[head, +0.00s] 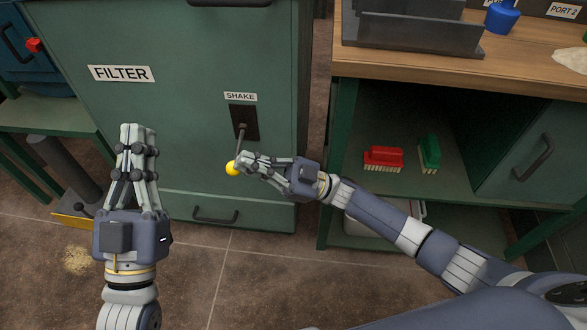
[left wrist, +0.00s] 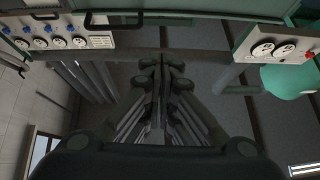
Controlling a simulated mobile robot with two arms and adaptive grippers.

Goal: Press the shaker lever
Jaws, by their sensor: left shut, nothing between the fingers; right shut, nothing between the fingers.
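The shaker lever (head: 241,134) sticks out of a dark slotted plate under the SHAKE label (head: 240,97) on the green filter cabinet (head: 160,120). Its shaft slants down to a yellow ball knob (head: 233,168). My right gripper (head: 243,163) is shut with its fingertips at the lever, right beside the knob; they overlap the lower shaft, and I cannot tell whether they touch. My left gripper (head: 138,130) is shut and empty, pointing up in front of the cabinet's left part, apart from the lever. Its shut fingers also show in the left wrist view (left wrist: 162,65).
A wooden-topped bench (head: 510,60) stands at the right, with a red brush (head: 383,158) and a green brush (head: 430,153) on its shelf. A drawer handle (head: 215,215) is low on the cabinet. Pale spilled material (head: 78,260) lies on the floor at the left.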

